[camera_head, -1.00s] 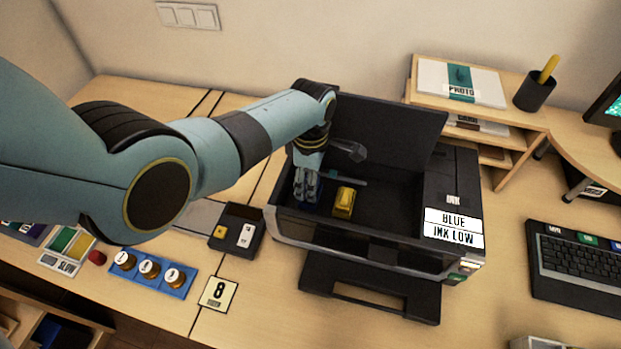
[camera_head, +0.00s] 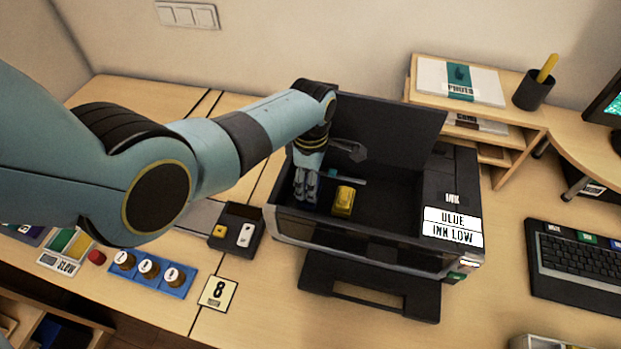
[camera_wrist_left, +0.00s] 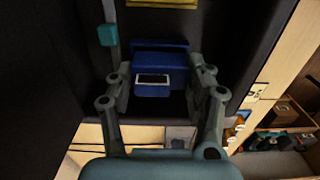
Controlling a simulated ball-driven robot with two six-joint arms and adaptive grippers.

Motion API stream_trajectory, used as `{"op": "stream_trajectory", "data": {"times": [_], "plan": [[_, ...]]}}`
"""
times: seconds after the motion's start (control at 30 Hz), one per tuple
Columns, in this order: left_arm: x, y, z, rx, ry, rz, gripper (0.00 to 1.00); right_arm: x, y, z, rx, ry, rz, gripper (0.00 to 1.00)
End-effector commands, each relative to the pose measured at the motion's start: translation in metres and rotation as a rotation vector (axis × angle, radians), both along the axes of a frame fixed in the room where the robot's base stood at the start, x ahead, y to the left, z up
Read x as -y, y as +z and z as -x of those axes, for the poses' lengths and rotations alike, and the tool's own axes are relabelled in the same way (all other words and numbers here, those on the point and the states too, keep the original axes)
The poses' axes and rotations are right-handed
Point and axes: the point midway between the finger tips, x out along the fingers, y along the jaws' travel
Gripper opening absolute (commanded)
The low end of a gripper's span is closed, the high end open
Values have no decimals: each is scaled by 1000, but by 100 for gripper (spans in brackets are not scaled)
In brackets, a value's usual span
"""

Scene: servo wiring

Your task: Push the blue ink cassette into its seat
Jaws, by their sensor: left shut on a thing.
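The blue ink cassette (camera_wrist_left: 160,72) shows in the left wrist view between the fingers of my left gripper (camera_wrist_left: 160,84), with a white label on its face. In the head view my left gripper (camera_head: 306,188) reaches down into the open printer (camera_head: 400,200), at the left end of its bay, and is shut on the cassette. There the cassette is mostly hidden behind the fingers. A yellow cassette (camera_head: 344,201) sits just to the right of it. How deep the blue cassette sits cannot be told. My right gripper is not in view.
The printer's lid (camera_head: 385,130) stands raised behind the bay. A teal-tipped bar (camera_head: 345,179) lies behind the yellow cassette. A small dark device (camera_head: 237,230) stands left of the printer.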

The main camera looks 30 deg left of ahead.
Motion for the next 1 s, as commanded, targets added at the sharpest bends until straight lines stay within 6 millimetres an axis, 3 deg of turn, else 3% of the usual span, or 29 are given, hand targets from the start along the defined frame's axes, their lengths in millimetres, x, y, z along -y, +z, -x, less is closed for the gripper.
{"op": "stream_trajectory", "data": {"times": [0.77, 0.8, 1.0], "plan": [[0, -12, 0, 0, 0, 0, 19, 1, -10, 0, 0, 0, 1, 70], [0, -12, 0, 0, 0, 0, 55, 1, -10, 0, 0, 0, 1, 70], [0, -11, -1, 1, 0, 0, 81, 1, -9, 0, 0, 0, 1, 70]]}}
